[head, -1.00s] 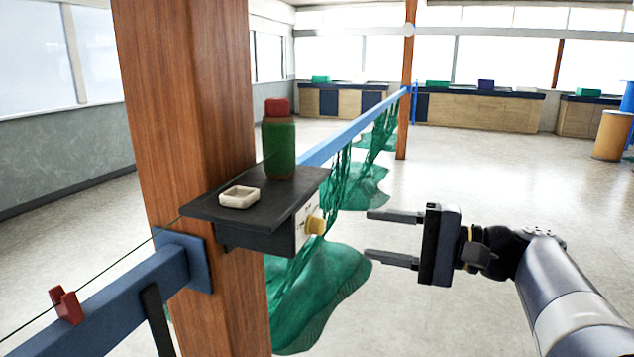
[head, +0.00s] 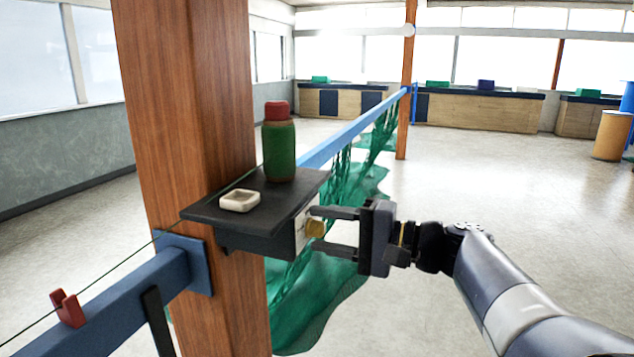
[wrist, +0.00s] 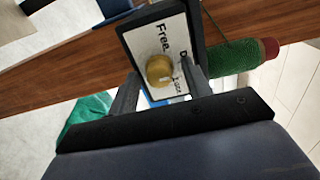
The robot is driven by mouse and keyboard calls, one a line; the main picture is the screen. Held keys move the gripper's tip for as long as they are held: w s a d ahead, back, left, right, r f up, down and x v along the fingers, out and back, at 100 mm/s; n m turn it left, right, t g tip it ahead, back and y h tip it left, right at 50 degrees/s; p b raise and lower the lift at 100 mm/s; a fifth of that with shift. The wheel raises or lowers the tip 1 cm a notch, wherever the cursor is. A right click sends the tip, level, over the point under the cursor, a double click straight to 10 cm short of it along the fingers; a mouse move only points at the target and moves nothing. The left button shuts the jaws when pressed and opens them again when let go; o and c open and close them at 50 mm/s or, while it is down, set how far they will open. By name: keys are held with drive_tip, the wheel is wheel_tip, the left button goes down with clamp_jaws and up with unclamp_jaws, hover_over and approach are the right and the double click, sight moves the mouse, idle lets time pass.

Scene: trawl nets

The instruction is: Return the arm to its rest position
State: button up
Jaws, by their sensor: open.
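My gripper (head: 335,232) is open, pointing left in the head view, with its fingers at the end face of the dark shelf box (head: 262,240). A brass-coloured knob (head: 316,228) on that face sits between the two fingertips. In the wrist view the knob (wrist: 159,69) shows between my fingers, in front of a white label panel (wrist: 172,38) with the word "Free" and other partly hidden lettering. I cannot tell whether either finger touches the knob. My arm reaches in from the lower right.
Green netting (head: 315,310) hangs below a blue rail (head: 350,130). Open floor (head: 490,190) lies to the right.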

drive_tip(key=n+b, duration=0.1)
drive_tip(key=n, duration=0.4)
drive_tip(key=shift+b, duration=0.35)
drive_tip(key=n, duration=0.5)
drive_tip(key=shift+b+v, duration=0.55)
drive_tip(key=shift+v, duration=2.4)
drive_tip(key=shift+s+f, duration=0.1)
drive_tip(key=shift+f, duration=0.1)
